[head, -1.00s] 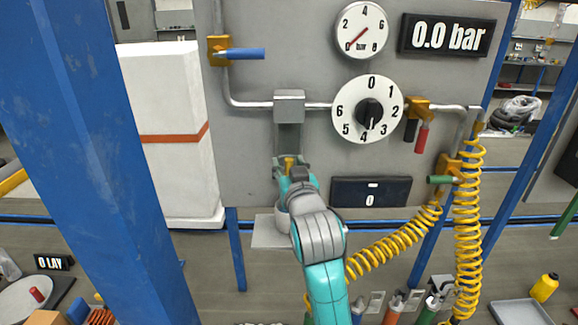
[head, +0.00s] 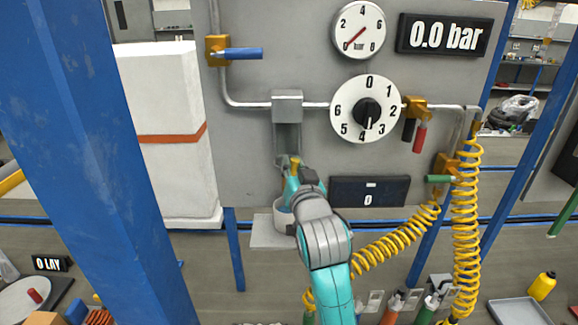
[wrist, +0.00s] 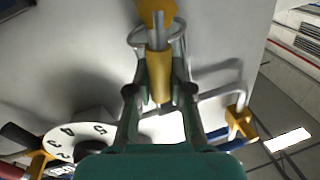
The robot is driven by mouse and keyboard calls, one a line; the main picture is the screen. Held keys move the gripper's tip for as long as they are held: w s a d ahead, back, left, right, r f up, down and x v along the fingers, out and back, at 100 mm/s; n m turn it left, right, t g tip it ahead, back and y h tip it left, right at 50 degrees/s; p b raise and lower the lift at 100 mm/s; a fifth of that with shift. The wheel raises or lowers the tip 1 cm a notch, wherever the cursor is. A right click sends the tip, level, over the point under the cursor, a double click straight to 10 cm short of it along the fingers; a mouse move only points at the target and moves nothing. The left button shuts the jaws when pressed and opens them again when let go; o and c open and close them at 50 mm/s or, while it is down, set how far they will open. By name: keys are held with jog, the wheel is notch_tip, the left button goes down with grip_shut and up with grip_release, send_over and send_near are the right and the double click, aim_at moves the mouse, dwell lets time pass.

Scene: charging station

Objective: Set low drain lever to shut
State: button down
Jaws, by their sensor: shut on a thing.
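The low drain lever is a short yellow handle (head: 294,167) below a grey housing on the panel. In the wrist view the yellow lever (wrist: 159,75) stands between my fingers, with a grey rod along its upper end. My gripper (head: 293,181) is shut on the lever; its two fingers also flank it in the wrist view (wrist: 157,42). The grey housing (head: 287,108) sits on the pipe above. My gripper and forearm hide the lower part of the lever, and I cannot read its exact angle.
A blue-handled valve (head: 238,53) is at upper left. A numbered dial (head: 345,110), a gauge (head: 360,30) and a 0.0 bar display (head: 446,36) are to the right. Red (head: 420,138) and green (head: 440,179) handles and a yellow coiled hose (head: 466,230) are farther right. A blue post (head: 95,160) stands left.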

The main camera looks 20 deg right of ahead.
jog(key=s+d+f+m+t+h, duration=0.1)
jog(key=d+f+m+h, duration=0.3)
jog(key=m, duration=1.3)
jog(key=shift+s+d+f+m, duration=0.25)
jog(key=shift+d+f+m, duration=0.15)
jog(key=shift+f, duration=0.8)
jog(key=c, duration=1)
grip_release()
jog(key=shift+c, duration=0.2)
jog(key=shift+s+a, duration=0.1)
jog(key=v, duration=1.2)
